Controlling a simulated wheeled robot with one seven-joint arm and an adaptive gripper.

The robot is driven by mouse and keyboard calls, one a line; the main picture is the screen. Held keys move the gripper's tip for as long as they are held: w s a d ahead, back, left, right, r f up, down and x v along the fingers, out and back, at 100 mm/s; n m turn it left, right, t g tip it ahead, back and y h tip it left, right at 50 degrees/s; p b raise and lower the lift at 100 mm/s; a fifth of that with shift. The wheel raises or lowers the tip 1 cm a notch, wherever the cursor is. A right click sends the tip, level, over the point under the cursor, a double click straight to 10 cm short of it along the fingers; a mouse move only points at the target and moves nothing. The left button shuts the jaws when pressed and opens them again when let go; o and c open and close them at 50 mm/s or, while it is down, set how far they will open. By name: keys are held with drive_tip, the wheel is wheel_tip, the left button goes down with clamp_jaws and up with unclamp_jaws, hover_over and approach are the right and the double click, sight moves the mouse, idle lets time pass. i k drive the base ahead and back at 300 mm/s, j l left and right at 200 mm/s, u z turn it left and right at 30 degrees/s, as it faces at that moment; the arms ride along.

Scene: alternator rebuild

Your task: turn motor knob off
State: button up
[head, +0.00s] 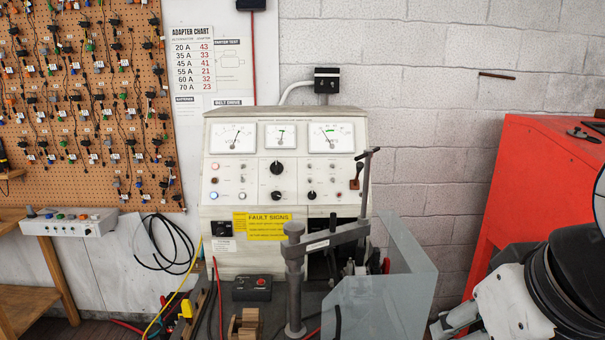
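The test bench (215,150) stands against the wall in the head view, with three meters across its upper panel. Its panel has a large black knob (276,167) at upper middle, a smaller black knob (276,196) below it and another black knob (312,195) to the right. The labels are too small to read, so I cannot tell which is the motor knob. A blue-white light (214,196) glows at lower left of the panel. My gripper (446,324) shows partly at the lower right, well apart from the panel; its fingertips are unclear and cut off.
A red cabinet (540,180) is at right. A small black box with a red button (252,288) sits in front. A pegboard (80,100) hangs left.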

sight(276, 195)
drive_tip(key=i+j, duration=0.1)
drive_tip(key=j, duration=0.2)
drive_tip(key=i+j, duration=0.1)
drive_tip(key=j, duration=0.25)
drive_tip(key=i+j, duration=0.15)
drive_tip(key=j, duration=0.15)
drive_tip(key=i+j, duration=0.1)
drive_tip(key=j, duration=0.2)
